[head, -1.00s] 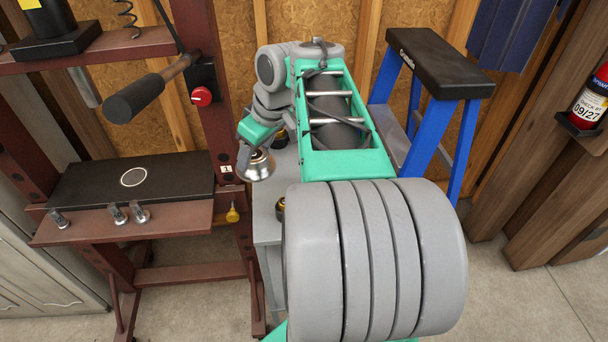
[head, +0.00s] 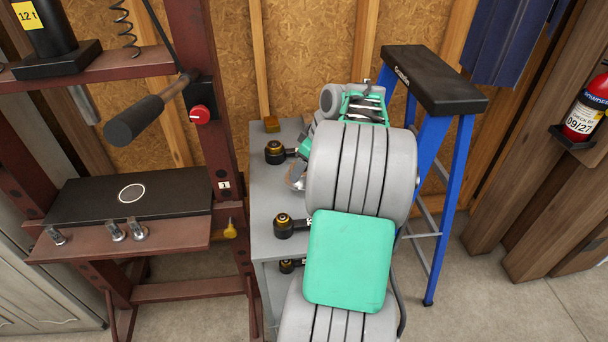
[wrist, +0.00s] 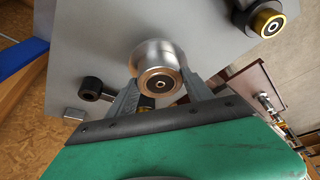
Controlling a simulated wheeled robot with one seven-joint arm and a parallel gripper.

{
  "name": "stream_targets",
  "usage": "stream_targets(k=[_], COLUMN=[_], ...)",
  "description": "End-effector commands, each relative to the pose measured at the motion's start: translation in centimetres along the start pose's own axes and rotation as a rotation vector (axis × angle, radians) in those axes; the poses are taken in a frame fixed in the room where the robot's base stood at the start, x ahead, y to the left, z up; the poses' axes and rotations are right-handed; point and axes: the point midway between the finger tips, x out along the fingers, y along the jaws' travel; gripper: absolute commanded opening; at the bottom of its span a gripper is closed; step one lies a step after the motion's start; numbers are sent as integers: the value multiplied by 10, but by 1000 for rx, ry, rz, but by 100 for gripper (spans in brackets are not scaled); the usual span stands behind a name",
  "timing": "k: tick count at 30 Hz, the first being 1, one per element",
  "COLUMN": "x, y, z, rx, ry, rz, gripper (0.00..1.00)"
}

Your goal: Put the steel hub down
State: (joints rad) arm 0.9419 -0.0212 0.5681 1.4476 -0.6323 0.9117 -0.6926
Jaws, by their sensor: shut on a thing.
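The steel hub (wrist: 157,65) is a round, shiny metal piece with a copper-coloured ring and a dark centre. In the wrist view my gripper (wrist: 160,88) is shut on it, with one finger on each side. The grey cabinet top (wrist: 95,35) lies behind the hub; I cannot tell whether the hub touches it. In the head view only a small part of the hub (head: 296,176) shows, at the left of my arm and over the cabinet top (head: 265,190).
A dark red press frame (head: 215,110) stands left. A blue stepladder (head: 430,150) stands right, close to my arm. Bare top shows between the tools.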

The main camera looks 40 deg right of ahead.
Motion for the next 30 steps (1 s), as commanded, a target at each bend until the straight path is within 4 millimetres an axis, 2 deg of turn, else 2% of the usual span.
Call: stream_targets(k=[1,6,16,17,24,30], x=[3,28,33,35,34,34], y=[5,3,4,3,3,3], z=[2,12,14,15,15,15], rx=[0,-1,-2,0,1,1], ry=[1,0,1,-1,-1,-1], rz=[2,1,4,-1,-1,-1], gripper=[0,0,0,60,79,81])
